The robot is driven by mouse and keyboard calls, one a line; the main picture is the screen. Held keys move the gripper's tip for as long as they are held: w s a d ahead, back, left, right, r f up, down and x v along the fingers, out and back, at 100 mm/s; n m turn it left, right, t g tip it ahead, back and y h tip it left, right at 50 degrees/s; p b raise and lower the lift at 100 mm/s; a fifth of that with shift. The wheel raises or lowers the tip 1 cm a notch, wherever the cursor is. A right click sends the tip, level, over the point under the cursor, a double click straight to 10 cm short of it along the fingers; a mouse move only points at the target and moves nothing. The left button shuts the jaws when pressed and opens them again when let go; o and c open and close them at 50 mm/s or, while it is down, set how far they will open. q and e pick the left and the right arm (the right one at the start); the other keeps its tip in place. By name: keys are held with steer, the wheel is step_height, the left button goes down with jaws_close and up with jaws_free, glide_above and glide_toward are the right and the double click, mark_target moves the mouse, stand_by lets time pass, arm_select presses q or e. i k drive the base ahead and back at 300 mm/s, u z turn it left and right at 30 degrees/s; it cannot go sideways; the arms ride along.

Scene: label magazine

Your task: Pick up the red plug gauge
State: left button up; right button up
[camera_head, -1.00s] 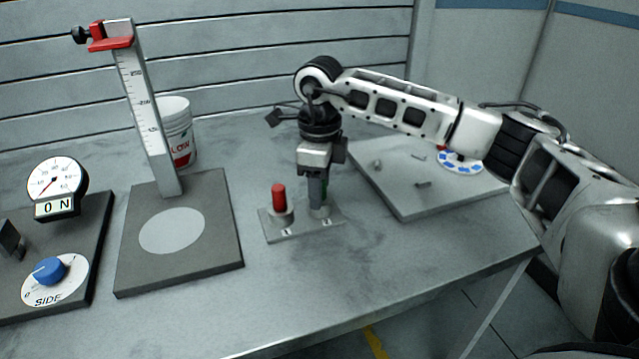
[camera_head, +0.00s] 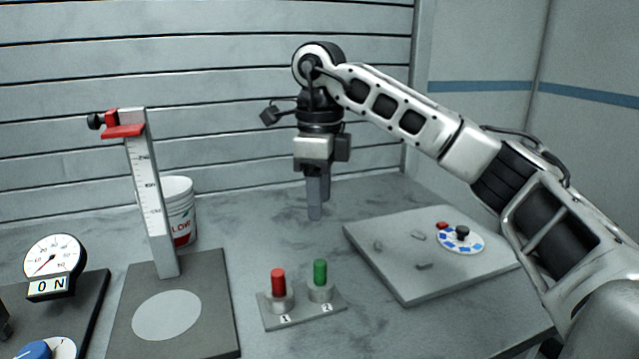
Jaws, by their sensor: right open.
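The red plug gauge (camera_head: 278,282) stands upright in the holder spot marked 1 on a small grey stand (camera_head: 300,315). A green plug gauge (camera_head: 320,272) stands upright beside it in the spot marked 2. My right gripper (camera_head: 316,212) points straight down above and behind the stand, nearest in line with the green gauge. It is open and empty, apart from both gauges. My left gripper is not in view.
A height gauge (camera_head: 150,195) on a dark plate stands at left, with a white bucket (camera_head: 180,212) behind. A dial (camera_head: 54,257) is at far left. A grey board (camera_head: 400,285) with a blue-and-white disc (camera_head: 460,240) lies at right.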

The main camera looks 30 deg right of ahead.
mark_target(278, 277)
steer(key=k, duration=1)
